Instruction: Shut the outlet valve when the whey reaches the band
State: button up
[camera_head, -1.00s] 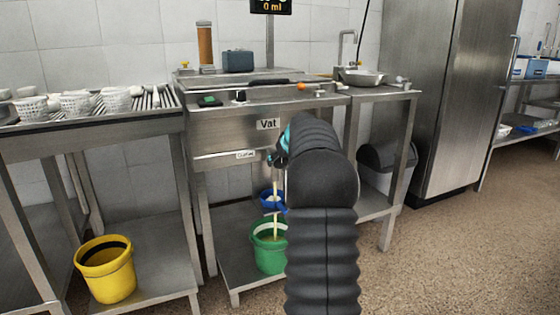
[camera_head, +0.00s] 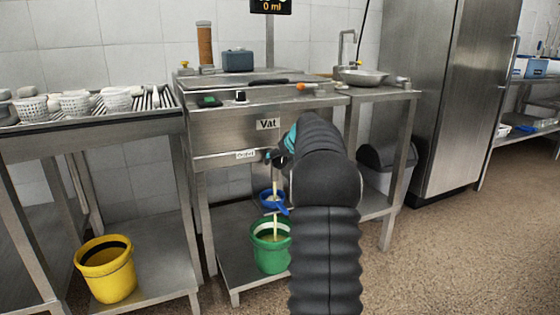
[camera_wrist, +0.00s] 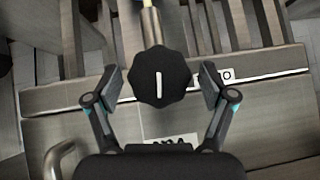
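The outlet valve's black knob (camera_wrist: 160,77) with a white line sits between the fingers of my gripper (camera_wrist: 168,92) in the wrist view. The fingers stand apart on both sides with a visible gap to the knob. In the head view my arm hides most of the outlet. A pale yellow stream of whey (camera_head: 276,205) falls below the vat (camera_head: 225,130) into the green bucket (camera_head: 270,255). A blue strainer (camera_head: 272,196) is around the stream above that bucket. The whey level against any band in the bucket cannot be made out.
A yellow bucket (camera_head: 107,270) with a black band inside stands on the left lower shelf. White perforated baskets (camera_head: 75,103) are on the rack at left. A display (camera_head: 271,6) above reads 0 ml. A steel cabinet (camera_head: 450,100) stands at right.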

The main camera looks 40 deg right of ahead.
jog(key=shift+r, duration=0.1)
jog(key=d+v, duration=0.1)
jog(key=v, duration=1)
jog(key=shift+s+a+r, duration=0.25)
jog(key=shift+s+a, duration=0.1)
jog(key=shift+a, duration=0.15)
